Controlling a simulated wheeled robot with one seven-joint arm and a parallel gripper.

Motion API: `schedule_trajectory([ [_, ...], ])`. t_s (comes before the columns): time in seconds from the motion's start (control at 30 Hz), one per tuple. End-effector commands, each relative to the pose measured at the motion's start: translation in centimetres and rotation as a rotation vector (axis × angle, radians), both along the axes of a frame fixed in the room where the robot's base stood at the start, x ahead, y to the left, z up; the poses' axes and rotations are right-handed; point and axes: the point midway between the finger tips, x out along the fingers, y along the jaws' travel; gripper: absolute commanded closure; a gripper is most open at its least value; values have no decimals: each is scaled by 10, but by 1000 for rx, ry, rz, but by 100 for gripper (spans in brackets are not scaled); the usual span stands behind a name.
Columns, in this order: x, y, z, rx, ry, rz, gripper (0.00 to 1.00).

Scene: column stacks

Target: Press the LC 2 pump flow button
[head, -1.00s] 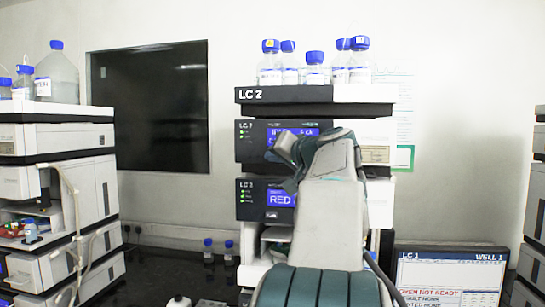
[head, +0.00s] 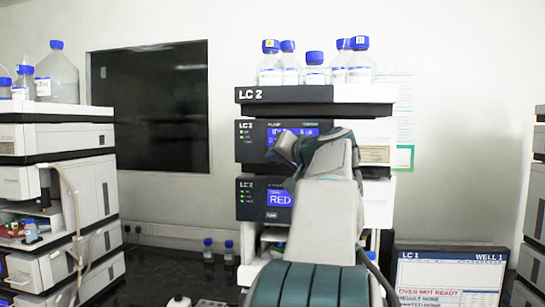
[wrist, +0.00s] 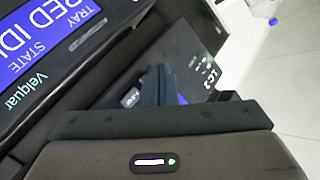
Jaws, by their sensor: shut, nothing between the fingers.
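The LC 2 stack stands in the middle of the head view. Its upper PUMP module (head: 252,147) has a blue screen (head: 290,133), partly covered by my arm. In the wrist view the LC 2 pump panel (wrist: 180,50) is tilted, with its blue screen mostly hidden behind my fingers. A small light-marked button (wrist: 131,97) shows just left of the fingertips; its lettering is too small to read. My gripper (wrist: 157,85) is shut and empty, pointing at this panel. Contact cannot be told. In the head view my arm hides the gripper.
The sampler module (head: 252,199) below shows RED; in the wrist view its screen (wrist: 50,40) reads TRAY STATE, RED IDL. Bottles (head: 314,68) stand on top of the stack. Another stack (head: 60,160) is at left. An LC 1 monitor (head: 450,275) stands at lower right.

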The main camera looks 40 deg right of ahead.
Motion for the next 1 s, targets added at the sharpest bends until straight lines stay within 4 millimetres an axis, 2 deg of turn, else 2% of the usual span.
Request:
schedule_trajectory([
  [1.0,5,-6,0,0,-1,-1,100],
])
